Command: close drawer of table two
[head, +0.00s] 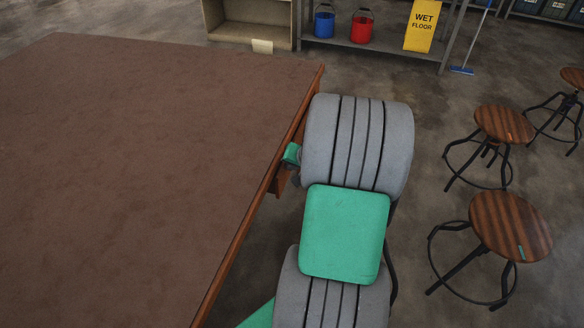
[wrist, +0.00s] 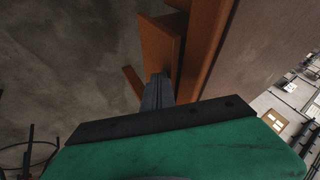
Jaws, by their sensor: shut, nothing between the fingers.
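The table (head: 150,150) has a brown top with a reddish wood edge and fills the left of the head view. A wooden drawer (head: 279,180) shows in part below its right edge, mostly hidden by my arm. In the wrist view the drawer's orange-brown panel (wrist: 160,47) stands out from the table's side (wrist: 206,45); how far it is open I cannot tell. My gripper (wrist: 158,80) is shut and empty, its dark fingertips at the drawer panel's lower end. Whether they touch it I cannot tell. In the head view my arm hides the fingertips.
Wooden stools (head: 508,226) with black legs stand to the right. A grey shelf (head: 385,46) at the back holds a blue bucket (head: 324,25), a red bucket (head: 361,29) and a yellow wet-floor sign (head: 421,26). Bare floor lies between arm and stools.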

